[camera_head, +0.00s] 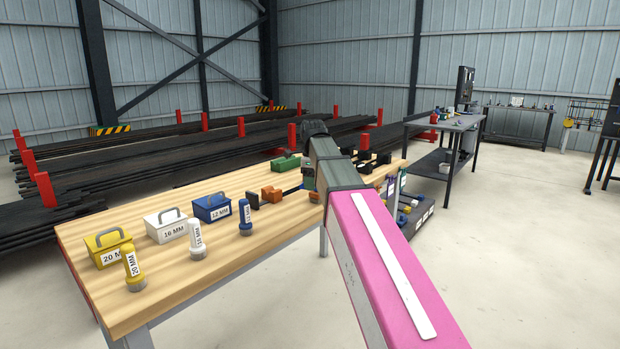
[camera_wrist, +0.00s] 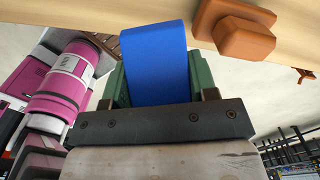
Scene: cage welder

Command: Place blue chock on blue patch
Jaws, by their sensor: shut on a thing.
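My gripper (camera_wrist: 158,72) shows in the wrist view with its green fingers on either side of the blue chock (camera_wrist: 155,50). It is shut on the chock, whose far end reaches the table edge in the picture; I cannot tell whether they touch. In the head view my own arm hides most of the gripper and the chock. I cannot make out the blue patch in either view.

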